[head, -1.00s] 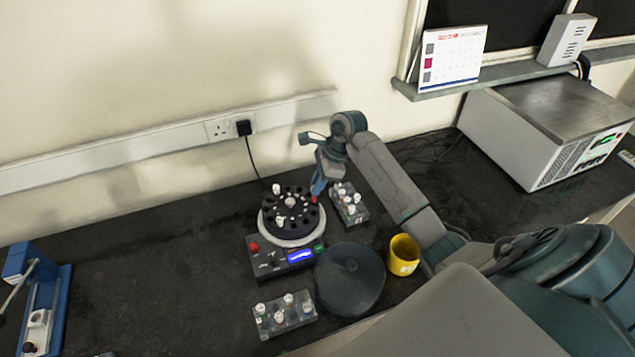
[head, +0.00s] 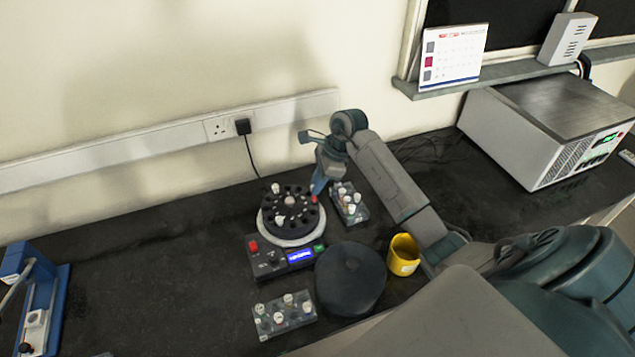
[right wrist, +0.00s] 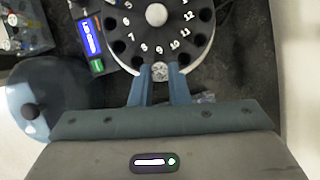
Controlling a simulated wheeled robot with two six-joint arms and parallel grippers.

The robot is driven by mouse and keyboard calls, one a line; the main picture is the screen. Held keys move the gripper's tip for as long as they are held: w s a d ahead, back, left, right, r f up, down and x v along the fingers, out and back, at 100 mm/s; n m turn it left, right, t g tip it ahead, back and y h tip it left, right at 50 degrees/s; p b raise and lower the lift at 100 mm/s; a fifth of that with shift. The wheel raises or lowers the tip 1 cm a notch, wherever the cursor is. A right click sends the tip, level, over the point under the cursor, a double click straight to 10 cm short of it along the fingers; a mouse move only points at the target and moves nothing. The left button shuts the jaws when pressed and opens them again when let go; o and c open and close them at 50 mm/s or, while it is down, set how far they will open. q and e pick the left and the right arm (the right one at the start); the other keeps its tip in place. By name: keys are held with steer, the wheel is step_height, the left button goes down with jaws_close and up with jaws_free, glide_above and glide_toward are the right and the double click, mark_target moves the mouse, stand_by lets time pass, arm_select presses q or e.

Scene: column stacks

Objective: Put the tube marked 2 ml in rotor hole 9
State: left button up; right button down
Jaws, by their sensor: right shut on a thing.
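The dark rotor (head: 292,205) sits in the centrifuge (head: 283,257), its lid off. My right gripper (head: 315,198), also in the right wrist view (right wrist: 160,84), is shut on a tube (right wrist: 160,71). White-capped tubes (head: 276,188) stand in the rotor. My left gripper is out of view.
Tube racks stand right of the rotor (head: 362,215) and in front of the centrifuge (head: 263,331). The round dark lid (head: 350,280) lies beside it, near a yellow mug (head: 403,256). A grey instrument (head: 550,130) stands at right. The left bench is mostly clear.

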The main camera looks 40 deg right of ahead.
steer(key=shift+b, duration=0.45)
stand_by(0.3)
steer(key=shift+f+b, duration=0.45)
steer(key=shift+b, duration=0.25)
stand_by(0.7)
steer(key=shift+f, duration=0.15)
steer(key=shift+f+b, duration=1.15)
steer(key=shift+b, duration=0.1)
steer(key=shift+f, duration=0.15)
steer(key=c, duration=1)
jaws_free()
